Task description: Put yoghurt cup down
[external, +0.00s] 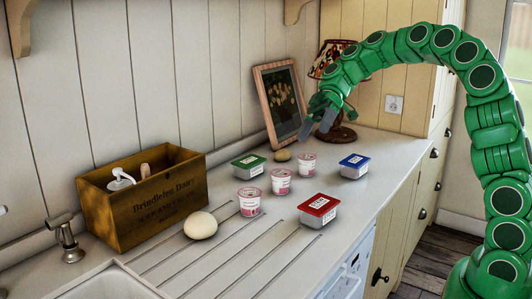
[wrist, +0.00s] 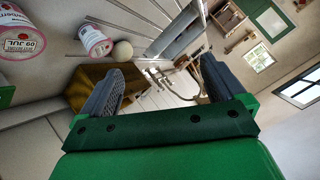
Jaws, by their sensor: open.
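Three white and pink yoghurt cups stand upright on the counter in the external view: a front cup (external: 249,201), a middle cup (external: 281,182) and a back cup (external: 307,165). Two cups also show in the wrist view, a large one partly cut off (wrist: 22,32) and a smaller one (wrist: 95,40). My gripper (external: 317,126) is in the air above and behind the back cup, near the picture frame. In the wrist view my gripper (wrist: 163,86) has its two grey fingers wide apart with nothing between them. Which cup the task means cannot be told.
Around the cups are a green-lidded tub (external: 248,166), a blue-lidded tub (external: 354,166), a red-lidded tub (external: 318,210) and a small brown stone-like object (external: 283,155). A wooden crate (external: 150,205), pale round object (external: 200,225), picture frame (external: 266,95) and lamp (external: 333,55) also stand here.

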